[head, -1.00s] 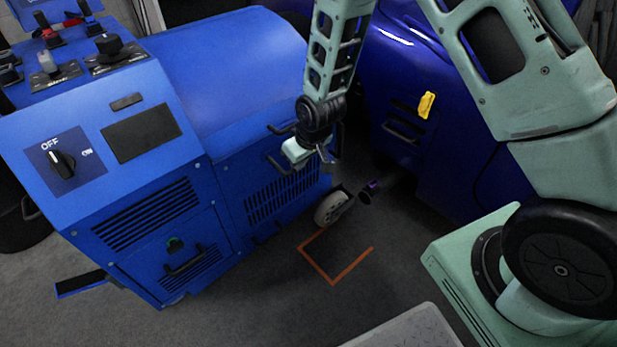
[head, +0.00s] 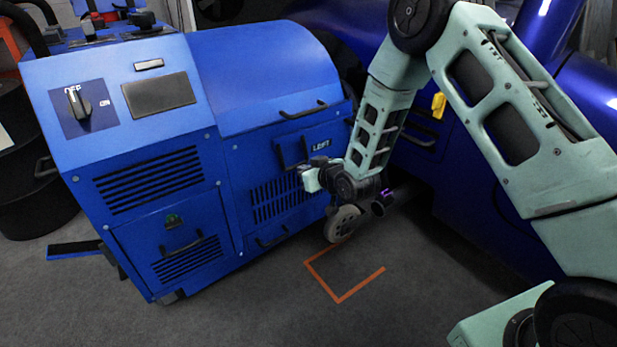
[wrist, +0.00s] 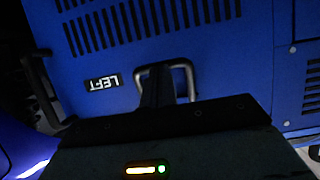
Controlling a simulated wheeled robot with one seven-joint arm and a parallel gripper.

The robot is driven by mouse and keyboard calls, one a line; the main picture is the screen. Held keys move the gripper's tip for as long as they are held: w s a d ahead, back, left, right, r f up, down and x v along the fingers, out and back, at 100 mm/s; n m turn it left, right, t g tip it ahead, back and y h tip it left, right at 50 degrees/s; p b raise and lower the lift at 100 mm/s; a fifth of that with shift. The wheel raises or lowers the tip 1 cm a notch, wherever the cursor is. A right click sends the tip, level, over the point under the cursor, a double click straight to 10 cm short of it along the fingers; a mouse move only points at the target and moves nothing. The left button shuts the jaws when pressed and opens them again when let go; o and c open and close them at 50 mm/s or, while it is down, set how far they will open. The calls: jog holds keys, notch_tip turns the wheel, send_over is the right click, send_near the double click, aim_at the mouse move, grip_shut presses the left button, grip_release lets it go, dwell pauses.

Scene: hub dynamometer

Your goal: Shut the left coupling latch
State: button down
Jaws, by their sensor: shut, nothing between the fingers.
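A LEFT label (head: 321,145) is on the blue cabinet's side panel, and it also shows upside down in the wrist view (wrist: 103,83). Beside it in the wrist view is a grey metal loop (wrist: 190,78) on the panel, which appears to be the left latch's handle. My gripper (head: 318,165) is at that panel, just below the label in the head view. In the wrist view my shut, dark fingers (wrist: 157,84) overlap the left part of the loop. I cannot tell whether they touch it. The gripper body hides the loop's lower part.
The blue cabinet (head: 130,130) has a knob (head: 79,104) and vents. A caster wheel (head: 342,223) and a dark, purple-marked cylinder end (head: 380,205) are below my gripper. A yellow handle (head: 438,105) is on the blue body at right. Floor around the orange marking (head: 340,299) is clear.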

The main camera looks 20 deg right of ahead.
jog(key=shift+w+a+f, duration=0.2)
jog(key=shift+w+f, duration=0.35)
jog(key=shift+w, duration=0.1)
dwell(0.3)
